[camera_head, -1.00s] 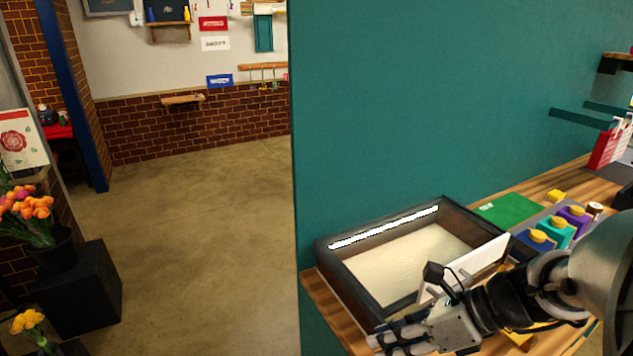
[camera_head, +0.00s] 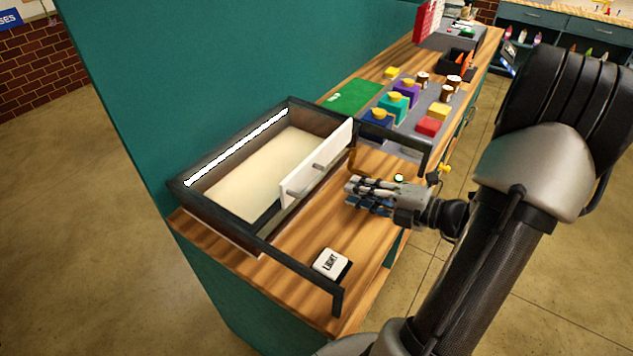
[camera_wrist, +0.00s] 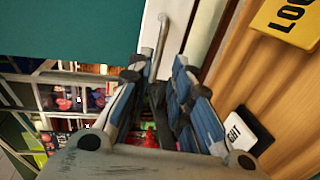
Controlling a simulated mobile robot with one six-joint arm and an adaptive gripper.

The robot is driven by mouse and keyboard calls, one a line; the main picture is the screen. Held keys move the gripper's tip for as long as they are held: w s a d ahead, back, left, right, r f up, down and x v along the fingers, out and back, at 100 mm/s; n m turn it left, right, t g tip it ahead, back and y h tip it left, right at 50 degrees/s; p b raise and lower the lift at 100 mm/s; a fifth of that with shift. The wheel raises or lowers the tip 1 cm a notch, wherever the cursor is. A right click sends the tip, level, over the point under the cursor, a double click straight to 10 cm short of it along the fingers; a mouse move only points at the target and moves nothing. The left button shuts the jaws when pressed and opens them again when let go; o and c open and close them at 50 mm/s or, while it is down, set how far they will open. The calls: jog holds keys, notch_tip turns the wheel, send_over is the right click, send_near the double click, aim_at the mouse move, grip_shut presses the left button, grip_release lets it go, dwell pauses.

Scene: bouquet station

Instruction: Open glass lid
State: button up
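A dark-framed box (camera_head: 235,142) with a pale floor and a bright strip along its back wall stands on the wooden counter. Dark rails (camera_head: 300,270) reach from its sides towards the counter front. I cannot make out glass between them. A white panel (camera_head: 318,165) with a small metal handle stands upright at the box's front side; the panel also shows in the wrist view (camera_wrist: 153,30). My gripper (camera_head: 350,194) is low over the counter, in front of the panel and apart from it. Its fingers (camera_wrist: 158,75) are spread and empty, with the handle beyond them.
A white LIGHT button (camera_head: 331,263) sits on the counter near the front rail. A yellow block with LOCK-like lettering (camera_wrist: 290,20) shows in the wrist view. A green mat (camera_head: 352,97) and coloured blocks (camera_head: 405,95) lie behind. The floor on the left is clear.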

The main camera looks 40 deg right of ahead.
aim_at(317, 178)
jog(key=b+x, duration=0.3)
jog(key=x, duration=0.9)
grip_shut()
